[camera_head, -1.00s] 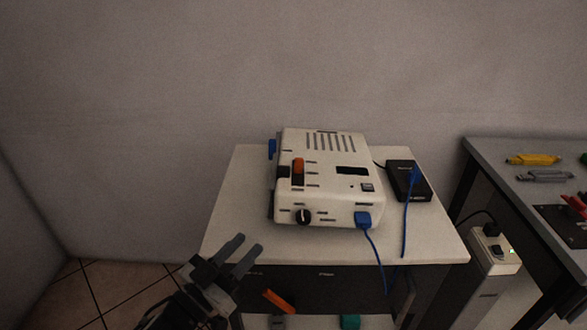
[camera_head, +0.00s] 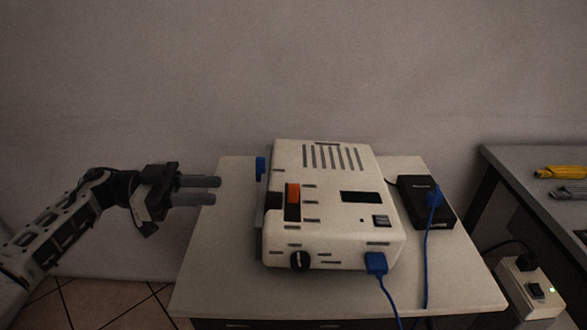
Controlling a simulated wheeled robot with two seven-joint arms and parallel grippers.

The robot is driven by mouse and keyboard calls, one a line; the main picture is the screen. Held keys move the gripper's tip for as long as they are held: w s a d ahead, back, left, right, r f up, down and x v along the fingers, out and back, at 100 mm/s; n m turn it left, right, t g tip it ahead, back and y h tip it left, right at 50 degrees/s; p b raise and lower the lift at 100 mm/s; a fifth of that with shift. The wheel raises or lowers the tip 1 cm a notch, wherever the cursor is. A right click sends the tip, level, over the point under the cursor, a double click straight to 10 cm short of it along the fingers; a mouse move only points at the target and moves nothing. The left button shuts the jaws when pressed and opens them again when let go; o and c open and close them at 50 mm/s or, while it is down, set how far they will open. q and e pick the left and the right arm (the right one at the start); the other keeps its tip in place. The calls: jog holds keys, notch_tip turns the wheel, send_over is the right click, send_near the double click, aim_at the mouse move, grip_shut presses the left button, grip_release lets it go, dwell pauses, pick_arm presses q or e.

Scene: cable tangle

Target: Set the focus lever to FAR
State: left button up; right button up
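The white projector-like device (camera_head: 330,215) stands on a small table. An orange lever (camera_head: 293,193) sits toward the upper end of a dark slot on its top; the small labels beside it are unreadable. A blue knob (camera_head: 261,168) sticks out of its left side, and a black round knob (camera_head: 299,261) is on its front. My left gripper (camera_head: 216,190) points right, left of the device and over or near the table's left edge. Its two fingers are parallel with a narrow empty gap, apart from the blue knob and lever. My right gripper is not in view.
A blue cable (camera_head: 387,289) is plugged into the device's front. A black box (camera_head: 424,203) with another blue cable stands at right. A white power strip (camera_head: 526,289) is beside the table (camera_head: 225,285). A grey bench (camera_head: 510,162) holds tools. The table's front left is clear.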

aim_at(293, 201)
pick_arm(q)
jog(key=d+p, duration=0.2)
jog(key=d, duration=1.4)
jog(key=shift+c, duration=0.3)
